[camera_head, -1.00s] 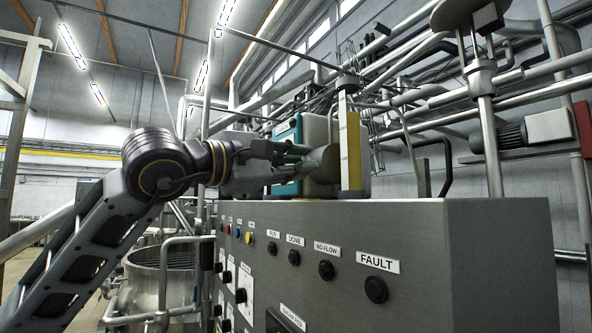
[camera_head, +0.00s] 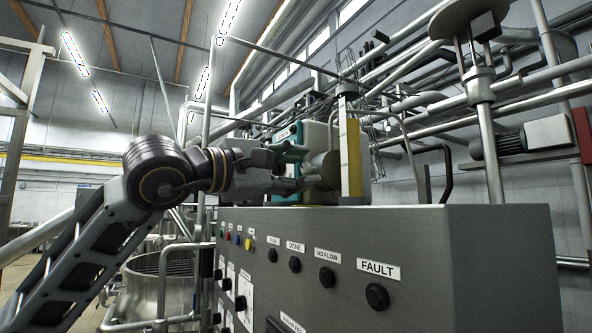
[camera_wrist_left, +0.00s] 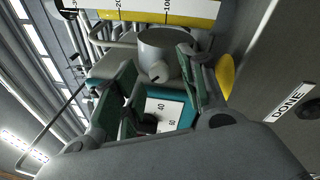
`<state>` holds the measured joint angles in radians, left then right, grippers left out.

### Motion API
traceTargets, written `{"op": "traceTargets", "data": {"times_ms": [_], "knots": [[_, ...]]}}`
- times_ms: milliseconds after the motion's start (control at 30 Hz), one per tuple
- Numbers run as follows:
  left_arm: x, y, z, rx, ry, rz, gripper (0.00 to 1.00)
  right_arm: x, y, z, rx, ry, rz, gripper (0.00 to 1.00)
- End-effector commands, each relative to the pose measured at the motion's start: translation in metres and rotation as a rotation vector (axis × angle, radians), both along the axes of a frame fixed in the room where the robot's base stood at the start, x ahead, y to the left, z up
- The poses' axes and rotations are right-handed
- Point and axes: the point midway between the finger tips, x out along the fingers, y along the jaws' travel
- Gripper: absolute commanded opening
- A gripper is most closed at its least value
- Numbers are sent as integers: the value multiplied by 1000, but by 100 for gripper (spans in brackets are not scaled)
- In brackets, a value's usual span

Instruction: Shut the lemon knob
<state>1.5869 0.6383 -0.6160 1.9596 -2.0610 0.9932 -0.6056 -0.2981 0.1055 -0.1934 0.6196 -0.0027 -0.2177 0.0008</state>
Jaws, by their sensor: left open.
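My left gripper (camera_head: 298,168) reaches in from the left above the grey cabinet. It also shows in the left wrist view (camera_wrist_left: 160,88), its two green-lined fingers apart with nothing held. Past the fingers is a grey cylinder (camera_wrist_left: 168,48) with a small pale stub. A yellow rounded piece (camera_wrist_left: 226,74) lies beside the right finger, partly hidden by it; I cannot tell for certain that it is the lemon knob. A teal-edged box (camera_head: 296,134) stands behind the fingers; its white dial (camera_wrist_left: 164,116) shows between them. My right gripper is out of view.
The grey cabinet (camera_head: 480,250) fills the lower right, with labelled black buttons and a small yellow button (camera_head: 249,244) on its front. A yellow-backed scale (camera_head: 354,158) stands upright near the fingers. Pipes crowd the back right. An open metal vessel (camera_head: 160,285) stands lower left.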

Motion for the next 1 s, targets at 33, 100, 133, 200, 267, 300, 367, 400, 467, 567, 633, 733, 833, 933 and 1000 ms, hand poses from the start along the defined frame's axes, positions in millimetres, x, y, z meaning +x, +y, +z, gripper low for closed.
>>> {"op": "traceTargets", "data": {"times_ms": [33, 100, 133, 200, 267, 300, 367, 400, 467, 567, 633, 733, 833, 933, 1000], "knots": [[0, 0, 0, 0, 0, 0, 42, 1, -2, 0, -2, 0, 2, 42], [0, 0, 0, 0, 0, 0, 42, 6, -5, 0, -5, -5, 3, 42], [-1, 0, 0, 0, 0, 0, 42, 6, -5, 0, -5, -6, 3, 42], [-2, 2, 0, 0, 0, 0, 42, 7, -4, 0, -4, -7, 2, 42], [-3, 3, 0, 0, 0, -1, 42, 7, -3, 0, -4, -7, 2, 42], [-5, 5, -1, -1, -1, -1, 42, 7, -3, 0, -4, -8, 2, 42], [-7, 8, -1, -1, -1, 1, 42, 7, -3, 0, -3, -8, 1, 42], [-9, 10, -1, -1, -1, 2, 42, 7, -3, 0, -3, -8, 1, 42], [-13, 14, -2, -1, -1, 1, 42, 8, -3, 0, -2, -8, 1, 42], [-20, 21, -4, 0, 0, 2, 42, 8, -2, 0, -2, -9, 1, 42], [-26, 27, -5, -1, 0, 1, 42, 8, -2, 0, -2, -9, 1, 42], [-34, 35, -6, -1, 1, 2, 42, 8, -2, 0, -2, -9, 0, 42], [-42, 43, -8, 0, 1, 2, 42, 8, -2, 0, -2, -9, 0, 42], [-50, 51, -9, 0, 0, 2, 42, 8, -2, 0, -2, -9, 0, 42], [-56, 56, -10, -1, 0, 1, 42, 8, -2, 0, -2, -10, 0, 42]]}}
